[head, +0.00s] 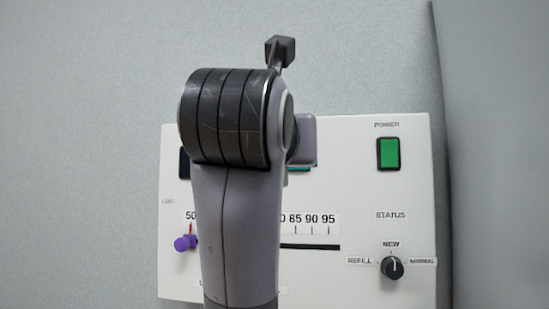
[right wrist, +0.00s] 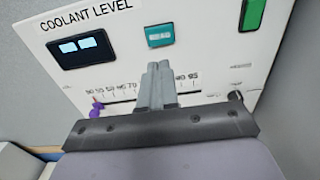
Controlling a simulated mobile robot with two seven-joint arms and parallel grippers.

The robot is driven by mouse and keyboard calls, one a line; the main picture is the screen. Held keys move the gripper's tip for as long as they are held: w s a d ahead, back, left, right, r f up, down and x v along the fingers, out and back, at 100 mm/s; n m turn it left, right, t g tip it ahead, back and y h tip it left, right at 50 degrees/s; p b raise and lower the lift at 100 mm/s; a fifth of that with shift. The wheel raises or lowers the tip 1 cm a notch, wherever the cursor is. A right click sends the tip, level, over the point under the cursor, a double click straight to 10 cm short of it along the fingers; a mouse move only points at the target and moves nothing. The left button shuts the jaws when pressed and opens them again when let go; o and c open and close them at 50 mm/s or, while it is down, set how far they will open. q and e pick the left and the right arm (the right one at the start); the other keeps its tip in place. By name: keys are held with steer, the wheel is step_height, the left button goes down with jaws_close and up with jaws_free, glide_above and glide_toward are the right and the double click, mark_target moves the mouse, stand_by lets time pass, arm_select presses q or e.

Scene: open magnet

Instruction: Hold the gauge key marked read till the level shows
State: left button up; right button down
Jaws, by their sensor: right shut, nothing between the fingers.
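The white panel (right wrist: 110,58) headed COOLANT LEVEL fills much of the right wrist view. Its teal key (right wrist: 158,35) has a blurred label that looks like READ. Left of the key is a dark display (right wrist: 80,48) with two pale lit blocks; I cannot read a number. My right gripper (right wrist: 157,68) is shut and empty, its fingertips just below the key in the picture; I cannot tell how far they are from the panel. In the head view an arm of mine covers the panel's middle, and only a teal sliver (head: 299,169) shows. My left gripper is not in view.
A green POWER switch (head: 388,153) is at the panel's upper right, with a black status knob (head: 392,267) below. A purple slider knob (head: 185,242) sits near 50 on the scale. A grey wall lies behind, and a grey surface (head: 495,150) stands at right.

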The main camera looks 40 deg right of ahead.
steer(key=p+x, duration=0.2)
steer(key=x, duration=0.9)
steer(key=shift+d, duration=0.2)
steer(key=shift+w+a, duration=0.1)
steer(key=shift+w+d+p, duration=0.35)
steer(key=shift+w+d, duration=0.05)
steer(key=shift+d, duration=0.15)
steer(key=shift+d+f, duration=0.1)
steer(key=shift+f, duration=0.05)
stand_by(0.9)
stand_by(1.9)
